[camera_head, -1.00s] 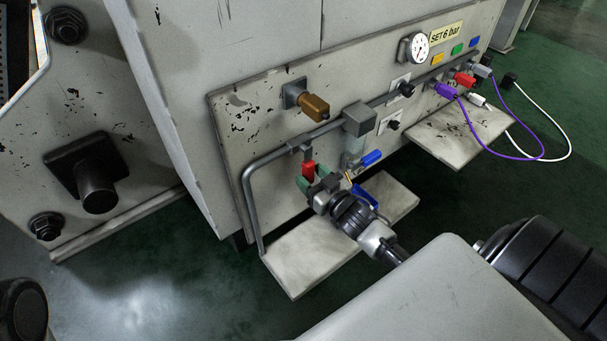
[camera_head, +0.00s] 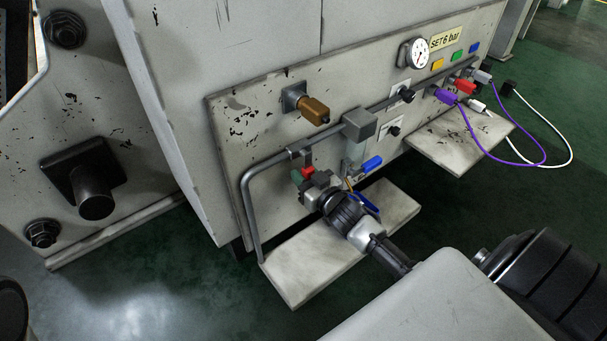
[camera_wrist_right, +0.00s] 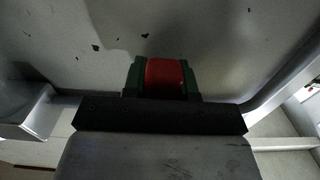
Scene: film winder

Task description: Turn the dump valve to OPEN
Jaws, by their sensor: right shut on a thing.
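The red valve handle (camera_head: 307,171) hangs below the left part of the grey pipe, low on the machine's panel. My right gripper (camera_head: 305,175) is at it, with its green finger pads on either side. In the right wrist view, the red handle (camera_wrist_right: 165,76) sits between the green pads of my right gripper (camera_wrist_right: 164,78), which is shut on it. The gripper hides part of the handle, and no OPEN marking is readable. My left gripper is not in view.
A blue lever (camera_head: 371,164) and a clear bowl (camera_head: 354,158) under a grey block are close right of my gripper. A pale ledge (camera_head: 300,275) lies below. A brass fitting (camera_head: 314,110), gauge (camera_head: 413,53) and purple cable (camera_head: 520,160) are farther off.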

